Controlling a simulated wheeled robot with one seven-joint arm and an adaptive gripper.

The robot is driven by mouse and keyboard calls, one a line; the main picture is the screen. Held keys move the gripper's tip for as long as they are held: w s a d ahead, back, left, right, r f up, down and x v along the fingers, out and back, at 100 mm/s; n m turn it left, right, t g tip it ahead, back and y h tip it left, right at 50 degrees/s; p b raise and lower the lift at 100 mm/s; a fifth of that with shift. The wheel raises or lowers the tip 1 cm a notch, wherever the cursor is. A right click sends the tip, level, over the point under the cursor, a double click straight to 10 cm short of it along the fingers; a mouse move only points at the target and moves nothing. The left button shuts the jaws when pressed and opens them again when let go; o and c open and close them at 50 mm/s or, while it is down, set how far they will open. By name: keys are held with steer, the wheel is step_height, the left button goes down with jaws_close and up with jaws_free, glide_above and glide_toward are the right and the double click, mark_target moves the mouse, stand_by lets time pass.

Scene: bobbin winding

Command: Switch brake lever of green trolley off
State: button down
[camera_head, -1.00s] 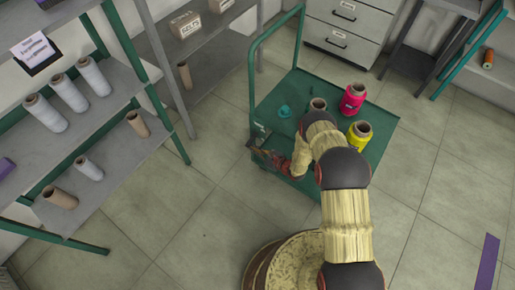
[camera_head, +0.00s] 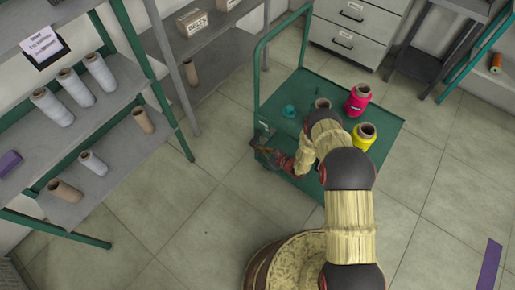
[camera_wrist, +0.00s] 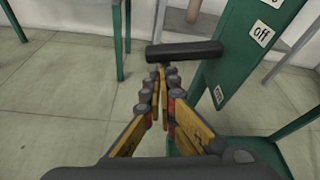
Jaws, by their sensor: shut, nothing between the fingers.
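The green trolley (camera_head: 300,80) stands in the middle of the head view, with its tubular handle at the left end. In the wrist view its green side plate (camera_wrist: 237,50) carries an "off" label (camera_wrist: 262,33) higher up and an "on" label (camera_wrist: 219,95) lower down. The brake lever is a black bar (camera_wrist: 190,50) lying across the view, left of the "off" label. My gripper (camera_wrist: 163,70) is shut and empty, its fingertips just below the bar in the picture. I cannot tell whether they touch it. In the head view my gripper (camera_head: 264,151) is at the trolley's near left corner.
A pink spool (camera_head: 358,99), a yellow spool (camera_head: 364,136) and a small teal piece (camera_head: 288,111) are on the trolley. A shelf (camera_head: 110,110) with several spools stands at left. Grey drawers (camera_head: 355,30) stand behind. The floor between shelf and trolley is clear.

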steer(key=shift+r, duration=0.1)
steer(key=shift+s+a+r+m+g+y, duration=0.2)
steer(key=shift+r+m, duration=0.15)
steer(key=shift+r, duration=0.3)
steer(key=shift+s+a+r+m+g+y, duration=0.1)
steer(key=shift+r+m+g, duration=0.1)
steer(key=shift+r+m, duration=0.3)
steer(key=shift+s+a+r+m+g+y, duration=0.15)
steer(key=shift+r+m+g, duration=0.1)
steer(key=shift+r, duration=0.5)
steer(key=shift+w+r, duration=0.1)
steer(key=shift+r, duration=0.1)
steer(key=shift+d, duration=0.15)
glide_toward(251, 143)
steer(key=v, duration=0.5)
steer(key=shift+s, duration=0.2)
